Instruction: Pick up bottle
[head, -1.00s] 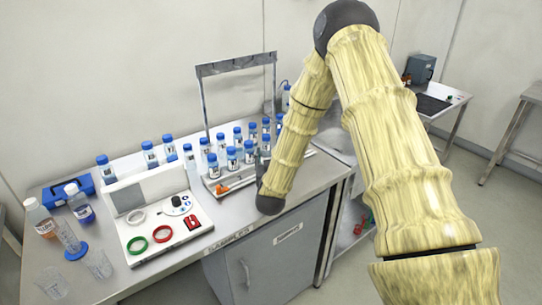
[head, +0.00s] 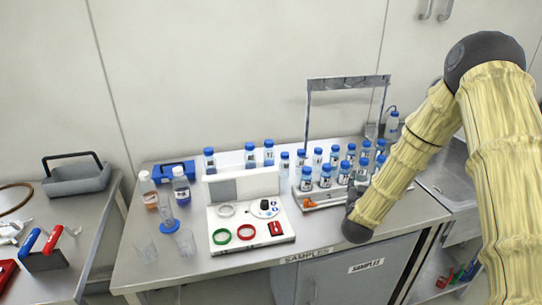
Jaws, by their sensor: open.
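Several small bottles with blue caps and white labels stand upright in and around a tray (head: 322,205) on the steel bench; one stands at the tray's front left (head: 306,178). More blue-capped bottles (head: 209,160) stand behind the white panel. At the bench's left are a white-capped bottle with an orange label (head: 148,190) and one with dark blue contents (head: 181,186).
A white console (head: 250,238) carries green, red and white rings. A blue case (head: 174,170), a cylinder (head: 168,215) and beakers (head: 146,248) stand at left. A metal frame (head: 308,115) rises behind the tray. A side table at far left holds a grey basket (head: 77,178).

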